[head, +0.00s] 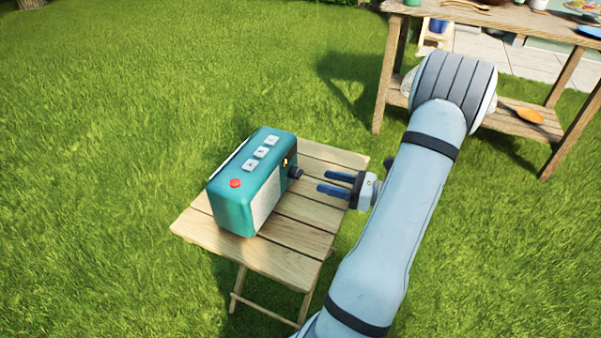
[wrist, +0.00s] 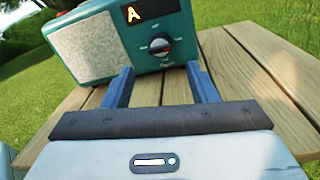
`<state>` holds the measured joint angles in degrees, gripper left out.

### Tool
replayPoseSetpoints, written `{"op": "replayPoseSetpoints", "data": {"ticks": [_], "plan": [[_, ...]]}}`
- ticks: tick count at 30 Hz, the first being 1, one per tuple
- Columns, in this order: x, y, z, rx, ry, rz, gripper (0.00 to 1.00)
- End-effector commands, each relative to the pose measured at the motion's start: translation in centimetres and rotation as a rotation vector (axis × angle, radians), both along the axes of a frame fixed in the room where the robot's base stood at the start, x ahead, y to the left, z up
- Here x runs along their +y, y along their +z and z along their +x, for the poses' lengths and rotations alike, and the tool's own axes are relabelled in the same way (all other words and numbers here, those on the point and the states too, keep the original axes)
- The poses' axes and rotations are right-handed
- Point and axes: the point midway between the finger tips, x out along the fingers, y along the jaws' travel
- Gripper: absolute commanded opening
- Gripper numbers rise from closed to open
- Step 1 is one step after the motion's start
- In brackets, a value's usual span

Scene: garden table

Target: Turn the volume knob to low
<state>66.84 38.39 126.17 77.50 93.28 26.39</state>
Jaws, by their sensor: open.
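A teal radio (head: 252,182) stands on the small slatted wooden table (head: 305,235). In the wrist view the radio (wrist: 182,22) shows its front, with a pale speaker grille and a dark display with an orange letter A. The dark round volume knob (wrist: 159,48) is on the front below the display, with small white labels around it that are too small to read. In the head view the knob (head: 295,173) sticks out toward my gripper. My gripper (head: 321,182) is open and empty, its two blue fingers pointing at the knob with a gap between. The fingers (wrist: 161,82) also show in the wrist view, apart from the knob.
The radio's top has a red button (head: 236,183) and several white buttons (head: 261,152). A larger wooden table (head: 480,20) with items stands at the upper right, an orange spoon-like thing (head: 529,115) on its lower shelf. Open grass surrounds the small table.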

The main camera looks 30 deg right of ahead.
Motion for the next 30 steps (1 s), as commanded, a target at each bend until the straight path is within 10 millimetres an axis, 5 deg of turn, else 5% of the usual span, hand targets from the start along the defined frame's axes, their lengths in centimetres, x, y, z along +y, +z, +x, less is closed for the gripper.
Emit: {"op": "replayPoseSetpoints", "data": {"ticks": [15, 26, 30], "plan": [[3.8, -0.2, 5.5, -0.002, -0.007, 0.002, 0.53], [4.1, 0.0, 6.0, -0.001, -0.010, 0.004, 0.53], [4.1, 0.0, 6.0, -0.001, -0.010, 0.003, 0.41]]}}
